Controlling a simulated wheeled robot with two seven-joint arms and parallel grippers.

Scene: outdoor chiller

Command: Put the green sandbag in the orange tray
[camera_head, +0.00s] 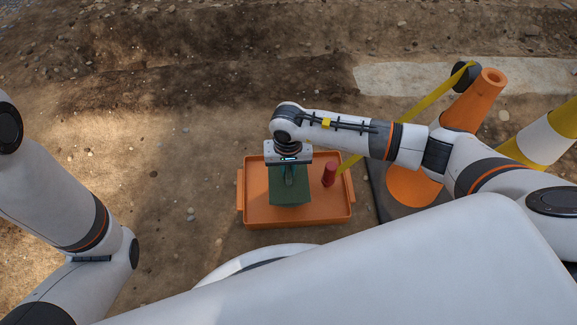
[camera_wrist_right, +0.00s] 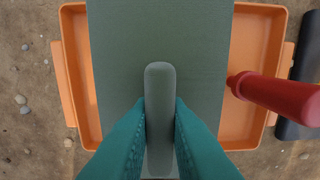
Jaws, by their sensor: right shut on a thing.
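The green sandbag (camera_head: 290,192) has a raised strap handle, which shows in the wrist view (camera_wrist_right: 160,80). My right gripper (camera_head: 288,174) is shut on this handle; its teal fingers (camera_wrist_right: 160,125) press it from both sides. The orange tray (camera_head: 262,214) lies on the ground beneath, and the bag is over its middle, within the rim as seen from above. I cannot tell whether the bag touches the tray floor. My left arm shows at the left, but its gripper is out of view.
A red cylinder (camera_head: 329,174) stands at the tray's right side, close to the bag. An orange cone (camera_head: 474,101), yellow tape (camera_head: 428,101) and a yellow-white striped post (camera_head: 545,138) are at the right. Bare dirt is left of the tray.

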